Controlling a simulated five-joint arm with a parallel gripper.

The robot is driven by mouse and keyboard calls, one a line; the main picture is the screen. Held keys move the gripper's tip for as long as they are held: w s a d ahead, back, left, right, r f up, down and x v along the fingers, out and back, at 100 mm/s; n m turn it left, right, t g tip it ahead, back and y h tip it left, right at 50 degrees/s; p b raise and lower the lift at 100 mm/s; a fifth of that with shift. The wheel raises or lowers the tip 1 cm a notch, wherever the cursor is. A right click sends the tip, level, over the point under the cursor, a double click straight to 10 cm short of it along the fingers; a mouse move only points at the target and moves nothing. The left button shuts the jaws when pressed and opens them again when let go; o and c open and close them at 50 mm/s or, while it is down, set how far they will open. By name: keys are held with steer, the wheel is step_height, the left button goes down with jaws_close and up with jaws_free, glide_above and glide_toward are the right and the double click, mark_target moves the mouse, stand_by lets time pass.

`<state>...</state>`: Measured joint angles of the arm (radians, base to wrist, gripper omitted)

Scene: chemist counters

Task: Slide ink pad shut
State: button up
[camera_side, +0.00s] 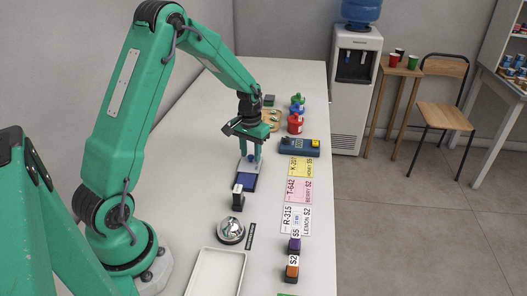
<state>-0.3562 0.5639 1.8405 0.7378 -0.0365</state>
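The ink pad (246,182) lies on the white counter in front of my arm, with its dark blue pad surface showing at the near end. A pale lid (248,171) covers its far part, and a small blue knob (251,159) stands on it. My gripper (251,156) points down over the lid, its two green fingers on either side of the knob. The fingers are apart; whether they touch the knob is too small to tell.
A black stamp (238,198), a silver bell (231,231) and a white tray (216,273) stand nearer. Labelled cards (298,191) lie along the right edge.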

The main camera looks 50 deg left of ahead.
jaws_close()
steer(key=shift+s+d, duration=2.55)
steer(key=shift+d, duration=0.05)
steer(key=shift+o, duration=1.1)
jaws_free()
steer(key=shift+r, duration=0.15)
